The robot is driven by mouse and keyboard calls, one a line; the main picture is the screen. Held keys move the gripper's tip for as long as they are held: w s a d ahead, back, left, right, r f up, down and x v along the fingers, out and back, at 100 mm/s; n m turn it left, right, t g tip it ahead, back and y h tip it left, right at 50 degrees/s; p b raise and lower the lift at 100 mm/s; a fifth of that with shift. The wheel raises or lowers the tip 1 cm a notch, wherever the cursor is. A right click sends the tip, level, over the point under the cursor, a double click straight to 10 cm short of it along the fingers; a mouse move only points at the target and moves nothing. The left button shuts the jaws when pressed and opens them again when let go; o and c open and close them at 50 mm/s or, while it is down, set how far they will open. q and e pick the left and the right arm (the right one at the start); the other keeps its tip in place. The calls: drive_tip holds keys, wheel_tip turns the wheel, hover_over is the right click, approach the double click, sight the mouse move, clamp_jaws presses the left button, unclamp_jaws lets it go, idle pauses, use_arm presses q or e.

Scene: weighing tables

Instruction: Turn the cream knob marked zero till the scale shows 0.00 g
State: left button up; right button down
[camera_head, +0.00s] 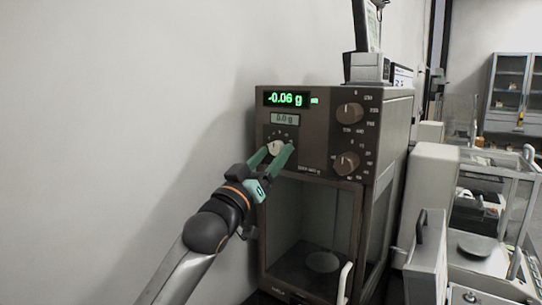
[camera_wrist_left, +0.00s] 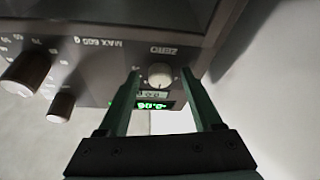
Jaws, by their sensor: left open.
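The brown scale (camera_head: 300,170) stands against the wall, and its green display (camera_head: 286,99) reads -0.06 g. The cream knob (camera_head: 275,147) sits on the panel below the displays. In the left wrist view the cream knob (camera_wrist_left: 160,75) shows upside down beside its label, between and just beyond the fingertips. My left gripper (camera_head: 277,152) is open with its green fingers pointing at the panel, one on each side of the knob; I cannot tell whether they touch it. The left gripper also shows in the left wrist view (camera_wrist_left: 163,85). My right gripper is not in view.
Two brown knobs, an upper one (camera_head: 349,113) and a lower one (camera_head: 346,163), sit right of the cream knob. Below is the weighing chamber with a round pan (camera_head: 322,262). Another balance (camera_head: 480,245) stands to the right. The wall is close on the left.

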use_arm(q)
drive_tip(key=c, duration=1)
clamp_jaws()
